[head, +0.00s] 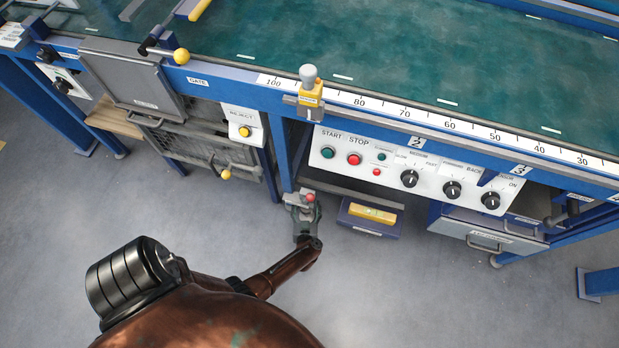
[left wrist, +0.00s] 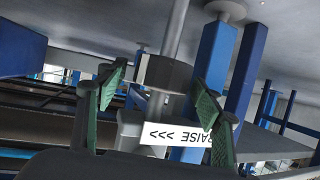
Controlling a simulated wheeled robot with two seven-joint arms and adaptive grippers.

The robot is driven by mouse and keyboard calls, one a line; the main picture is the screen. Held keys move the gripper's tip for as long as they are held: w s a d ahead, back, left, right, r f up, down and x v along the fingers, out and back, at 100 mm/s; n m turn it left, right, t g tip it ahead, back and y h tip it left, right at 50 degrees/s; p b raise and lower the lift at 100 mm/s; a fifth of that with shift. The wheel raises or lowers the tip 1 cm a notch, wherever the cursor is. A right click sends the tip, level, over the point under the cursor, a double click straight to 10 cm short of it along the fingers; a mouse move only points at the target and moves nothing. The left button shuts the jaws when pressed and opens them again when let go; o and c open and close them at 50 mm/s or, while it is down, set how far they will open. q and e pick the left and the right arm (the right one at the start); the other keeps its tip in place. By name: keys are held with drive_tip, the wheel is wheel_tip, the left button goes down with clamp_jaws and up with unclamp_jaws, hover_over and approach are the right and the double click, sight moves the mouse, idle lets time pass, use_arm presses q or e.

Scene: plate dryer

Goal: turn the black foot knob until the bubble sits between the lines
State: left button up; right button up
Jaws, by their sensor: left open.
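The black foot knob (left wrist: 164,74) is a dark faceted collar on a grey vertical rod, in the middle of the left wrist view. My left gripper (left wrist: 157,80) is open, its green-padded fingers on either side of the knob, with gaps visible. In the head view my left gripper (head: 303,203) is low by the frame leg, and the knob cannot be made out there. The yellow level (head: 372,213) lies in a blue tray to its right. Its bubble and lines are too small to read. My right gripper is not in view.
A white "RAISE >>>" label (left wrist: 182,142) sits by the knob. Blue frame posts (left wrist: 212,60) stand close to the right finger. In the head view a control panel (head: 420,172) and blue rail (head: 225,82) overhang the work area. The grey floor (head: 440,290) in front is clear.

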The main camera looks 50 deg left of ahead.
use_arm(q)
drive_tip(key=shift+c, duration=0.5)
drive_tip(key=c, duration=1.1)
